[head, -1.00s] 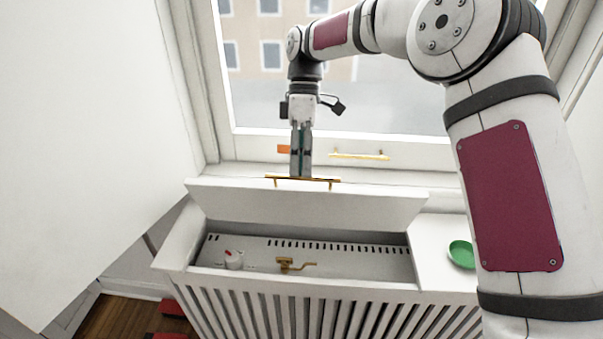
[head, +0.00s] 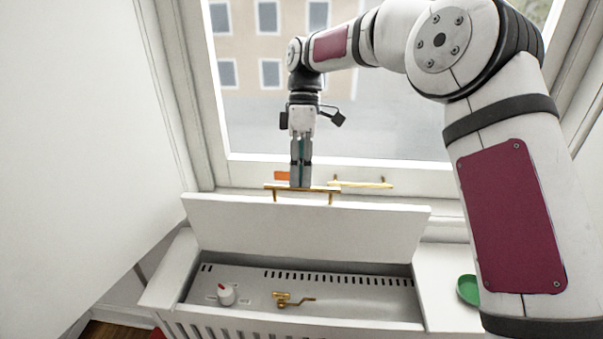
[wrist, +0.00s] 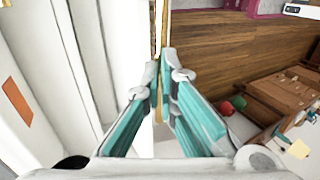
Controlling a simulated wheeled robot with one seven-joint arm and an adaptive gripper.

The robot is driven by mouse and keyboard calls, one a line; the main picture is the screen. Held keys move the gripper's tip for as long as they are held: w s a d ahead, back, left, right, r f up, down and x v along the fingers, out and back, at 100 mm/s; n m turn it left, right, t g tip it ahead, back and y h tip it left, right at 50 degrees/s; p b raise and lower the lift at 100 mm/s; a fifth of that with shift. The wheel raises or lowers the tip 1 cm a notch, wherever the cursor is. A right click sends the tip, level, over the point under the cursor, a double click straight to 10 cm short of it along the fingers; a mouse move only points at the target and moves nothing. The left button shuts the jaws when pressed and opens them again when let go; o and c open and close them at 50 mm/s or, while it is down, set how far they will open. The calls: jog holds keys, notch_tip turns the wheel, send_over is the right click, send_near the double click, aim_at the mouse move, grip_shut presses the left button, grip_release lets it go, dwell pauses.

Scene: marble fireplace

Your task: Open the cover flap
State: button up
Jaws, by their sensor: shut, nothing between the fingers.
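The white cover flap (head: 310,228) of the radiator cover is tilted up, showing the grey recess beneath it. A brass bar handle (head: 320,190) stands on the flap's upper edge. My gripper (head: 300,184) points down at the handle's left half, its fingertips at the bar. In the wrist view my gripper (wrist: 164,70) has its fingers together, with the brass bar running close by the tips. I cannot tell whether the tips touch the bar. The recess holds a white knob with a red mark (head: 227,294) and a brass valve lever (head: 292,300).
The window frame and sill rise right behind the flap, with a brass window handle (head: 362,184) and an orange patch (head: 282,175). A green dish (head: 468,289) sits on the cover's right end. A large white panel (head: 70,130) fills the left side.

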jog(key=o, duration=0.8)
jog(key=f, duration=0.2)
jog(key=shift+w+d+f, duration=0.15)
jog(key=shift+w+f, duration=0.2)
jog(key=shift+f, duration=0.05)
jog(key=shift+c, duration=0.2)
jog(key=shift+r, duration=0.1)
jog(key=shift+c, duration=0.3)
jog(key=shift+r, duration=0.55)
jog(key=shift+c, duration=0.4)
notch_tip(320, 180, up, 10)
jog(key=shift+s+f, duration=0.15)
jog(key=shift+f, duration=0.1)
jog(key=shift+c, duration=0.6)
